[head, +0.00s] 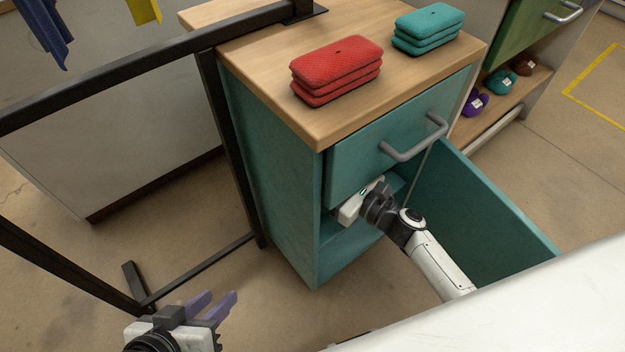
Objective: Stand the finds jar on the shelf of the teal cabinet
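The teal cabinet (285,185) stands in the middle with a wooden top and a drawer above an open compartment. Its door (490,205) is swung open to the right. A shelf (345,238) shows in part inside the compartment. My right gripper (358,203) reaches into the cabinet opening below the drawer; its fingers are hidden inside, so I cannot see what they hold. I do not see the finds jar. My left gripper (212,304) is at the bottom left, with its two purple fingers apart and nothing between them.
Red folded pads (337,70) and teal pads (428,28) lie on the cabinet top. A black metal frame (150,65) stands left of the cabinet. A green cabinet (525,30) with small items on its shelf is at the upper right. Floor in front is clear.

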